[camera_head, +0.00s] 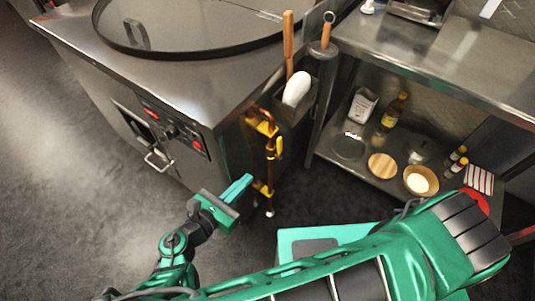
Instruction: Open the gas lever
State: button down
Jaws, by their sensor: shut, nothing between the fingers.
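The gas lever (280,146) is a small yellow handle on an upright copper-coloured pipe (270,168) with yellow fittings. The pipe runs down the side of the steel tandoor unit near its right corner. The lever appears to stand upright along the pipe, but it is too small to be sure of its angle. My gripper (247,180) is shut and empty, with teal fingers pointing up and right. It is left of the pipe and below the lever, apart from the lever in the picture.
The tandoor unit (185,75) has a control panel and a door handle on its front. A steel holder (292,112) with long-handled tools hangs above the pipe. The shelf rack (360,170) at right holds bottles, bowls and a board. Dark floor lies clear at left.

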jog(key=shift+s, duration=0.1)
send_near(280, 150)
jog(key=w+d, duration=0.2)
jog(key=w, duration=0.2)
jog(key=shift+w+d+r, duration=0.1)
jog(key=shift+w+d, duration=0.2)
jog(key=shift+d, duration=0.05)
dwell(0.5)
